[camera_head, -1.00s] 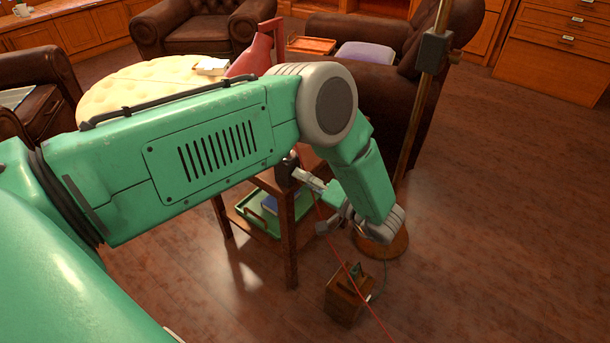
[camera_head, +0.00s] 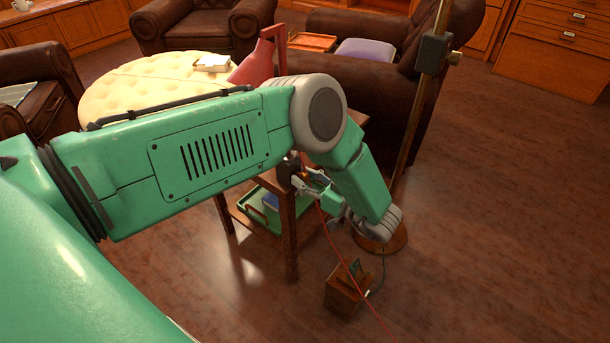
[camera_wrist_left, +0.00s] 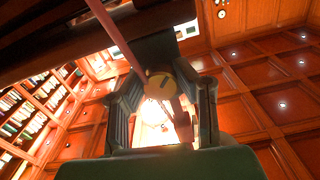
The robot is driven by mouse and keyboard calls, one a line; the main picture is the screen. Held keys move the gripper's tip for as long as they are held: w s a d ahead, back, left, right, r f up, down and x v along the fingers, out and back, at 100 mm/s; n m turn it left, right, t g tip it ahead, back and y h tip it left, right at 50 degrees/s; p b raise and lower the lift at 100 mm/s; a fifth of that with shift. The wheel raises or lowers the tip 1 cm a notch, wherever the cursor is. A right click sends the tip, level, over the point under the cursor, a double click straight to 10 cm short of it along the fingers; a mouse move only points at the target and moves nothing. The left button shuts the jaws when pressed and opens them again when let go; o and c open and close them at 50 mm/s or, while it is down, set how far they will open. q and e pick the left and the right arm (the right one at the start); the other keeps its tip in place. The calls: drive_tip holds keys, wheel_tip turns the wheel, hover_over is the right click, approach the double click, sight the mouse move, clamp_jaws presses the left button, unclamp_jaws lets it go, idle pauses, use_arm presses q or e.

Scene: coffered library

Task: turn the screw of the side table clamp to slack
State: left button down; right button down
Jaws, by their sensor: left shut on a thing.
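The side table (camera_head: 290,235) stands behind my left arm, its top mostly hidden by it. The dark side table clamp (camera_head: 285,168) sits at the table's near right corner. My left gripper (camera_head: 318,181) reaches it from the right, at the clamp's outer side. A small orange-brown part shows between the fingers. In the left wrist view the fingers (camera_wrist_left: 160,110) stand on either side of a round yellow-brown screw end (camera_wrist_left: 160,82), below the dark clamp body (camera_wrist_left: 158,52). The gripper is shut on the screw; exact finger contact is hard to see. My right gripper is out of view.
A brass pole (camera_head: 412,130) on a round base stands close right of my wrist. A tufted ottoman (camera_head: 130,85) and armchairs are behind. Right floor is clear.

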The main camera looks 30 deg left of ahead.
use_arm(q)
drive_tip(key=n+p, duration=0.1)
drive_tip(key=n, duration=0.3)
drive_tip(key=shift+s+f, duration=0.1)
drive_tip(key=shift+f, duration=0.1)
drive_tip(key=shift+d+n+p, duration=0.1)
drive_tip(key=shift+n+p, duration=0.45)
drive_tip(key=shift+n, duration=1.55)
drive_tip(key=c, duration=1.2)
unclamp_jaws()
drive_tip(key=shift+f, duration=0.1)
drive_tip(key=shift+d, duration=0.1)
